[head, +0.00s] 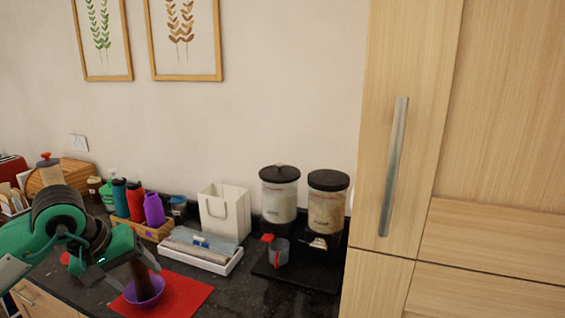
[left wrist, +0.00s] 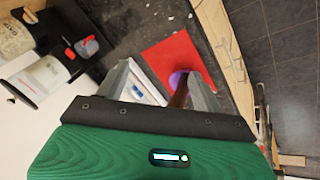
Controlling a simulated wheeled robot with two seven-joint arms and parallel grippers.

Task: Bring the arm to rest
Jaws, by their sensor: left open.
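My left gripper (head: 122,272) comes in from the left over the counter in the head view. It is open, with its two grey fingers apart. In the left wrist view the gripper (left wrist: 162,75) shows both fingers spread. A purple bowl (head: 153,291) stands on a red mat (head: 190,295) just beyond the fingers; the bowl also shows in the left wrist view (left wrist: 176,77). A dark brown, long thing (head: 140,277) stands in or over the bowl, close to the fingers. I cannot tell whether they touch it. My right gripper is not in view.
A white tray (head: 222,268) with packets, a white paper bag (head: 222,214) and a wooden box of bottles (head: 150,232) stand behind. Two dispensers (head: 279,200) (head: 325,208) and a cup with a red part (head: 278,252) are to the right, beside a tall cabinet (head: 388,60).

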